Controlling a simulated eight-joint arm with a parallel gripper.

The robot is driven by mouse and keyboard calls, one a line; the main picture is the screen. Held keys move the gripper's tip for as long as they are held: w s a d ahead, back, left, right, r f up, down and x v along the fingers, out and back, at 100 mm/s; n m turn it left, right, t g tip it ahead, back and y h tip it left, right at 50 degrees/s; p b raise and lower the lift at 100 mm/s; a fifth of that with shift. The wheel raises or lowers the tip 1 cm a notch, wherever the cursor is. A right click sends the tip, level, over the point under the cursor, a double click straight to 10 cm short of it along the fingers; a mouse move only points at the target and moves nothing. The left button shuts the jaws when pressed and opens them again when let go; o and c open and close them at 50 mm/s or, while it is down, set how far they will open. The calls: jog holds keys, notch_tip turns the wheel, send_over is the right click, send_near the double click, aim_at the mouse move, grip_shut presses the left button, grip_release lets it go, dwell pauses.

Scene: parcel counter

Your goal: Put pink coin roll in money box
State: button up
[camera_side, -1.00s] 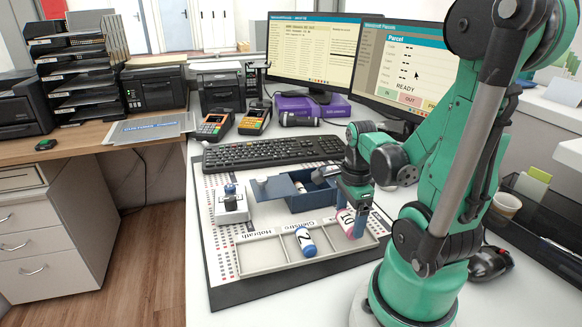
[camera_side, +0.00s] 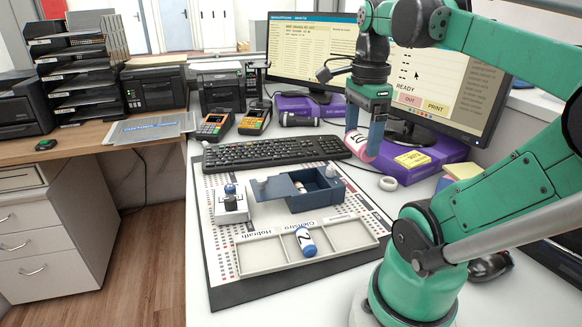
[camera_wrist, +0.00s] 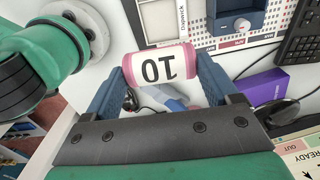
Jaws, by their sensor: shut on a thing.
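The pink coin roll (camera_side: 355,145) has a white band marked 10. My gripper (camera_side: 366,130) is shut on it and holds it in the air, to the right of the keyboard. In the wrist view the roll (camera_wrist: 158,66) lies crosswise between both fingers of my gripper (camera_wrist: 158,80). The blue money box (camera_side: 320,200) stands on the mat, below and left of the roll. A flat blue panel (camera_side: 271,189) juts from its left side. The box's inside shows only in part. It also shows in the wrist view (camera_wrist: 235,22), at the top.
A blue coin roll (camera_side: 306,242) marked 2 lies in the middle part of the grey sorting tray (camera_side: 262,266) in front of the box. A stamp on a pale block (camera_side: 231,204) stands left of the box. The keyboard (camera_side: 275,150) lies behind; purple boxes (camera_side: 440,152) lie right.

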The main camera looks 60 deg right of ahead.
jog(key=shift+r, duration=0.65)
jog(key=shift+w, duration=0.1)
jog(key=shift+w+d+f, duration=0.1)
jog(key=shift+w+d, duration=0.2)
jog(key=shift+d, duration=0.05)
jog(key=w+d+f, duration=0.9)
jog(key=w, duration=0.2)
jog(key=shift+s+f, duration=0.15)
jog(key=shift+f, duration=1.35)
jog(key=shift+s+f, duration=0.1)
jog(key=shift+f, duration=1.35)
